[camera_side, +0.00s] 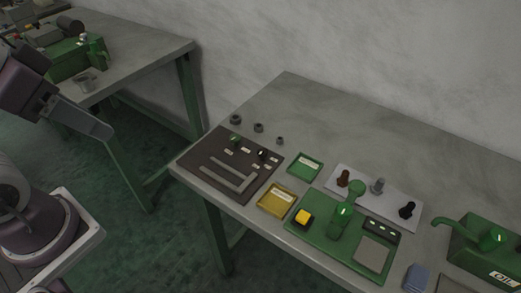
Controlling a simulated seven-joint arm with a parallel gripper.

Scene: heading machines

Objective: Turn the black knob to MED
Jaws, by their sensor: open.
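A dark board (224,172) lies at the left end of the near bench. It carries a small black knob (262,154) near its right edge and a green-topped knob (235,139) near its back. Small pale labels sit around both knobs; their lettering is too small to read, so I cannot tell where the black knob points or which label is MED. My gripper (104,132) is at the upper left, open and empty, in the air well left of the board. Its grey fingers overlap in this view.
A pale plate (327,189) holds a brown, a grey and a black (407,210) upright piece. Green (304,177) and yellow (276,213) trays, a green press (343,217) and a green oil can (487,251) stand to the right. Several dark rings lie behind the board. The bench's back is clear.

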